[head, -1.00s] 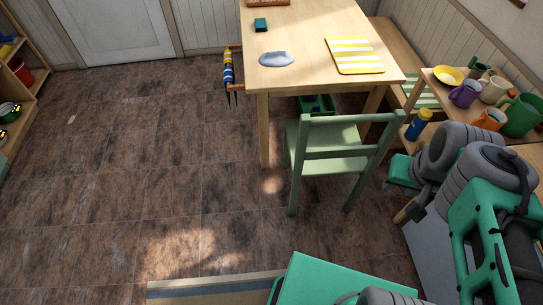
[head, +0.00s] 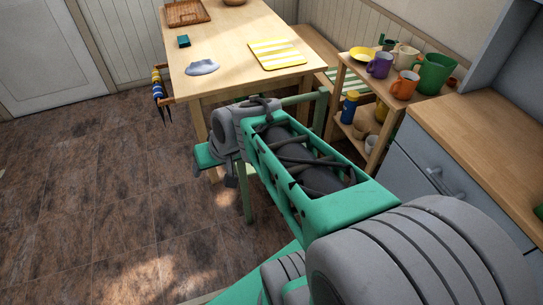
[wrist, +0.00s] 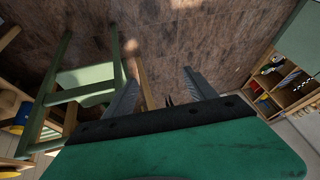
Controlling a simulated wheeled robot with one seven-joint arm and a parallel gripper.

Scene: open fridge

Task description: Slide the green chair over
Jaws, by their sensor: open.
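The green chair (head: 247,203) stands beside the wooden table (head: 225,78). In the head view my arm hides most of it, leaving a leg and part of the back showing. In the wrist view the chair (wrist: 60,97) fills the left side, with its seat and back rails visible. My gripper (wrist: 160,92) is open and empty, with its two grey fingers pointing down toward the floor. The left finger is close to the seat's edge; I cannot tell whether it touches. The fingertips are hidden in the head view.
A table leg shows between the fingers in the wrist view. A small shelf (head: 352,63) with mugs and a yellow bowl stands right of the chair. A wood-topped grey cabinet (head: 480,125) is at the right. The tiled floor (head: 100,200) at left is clear.

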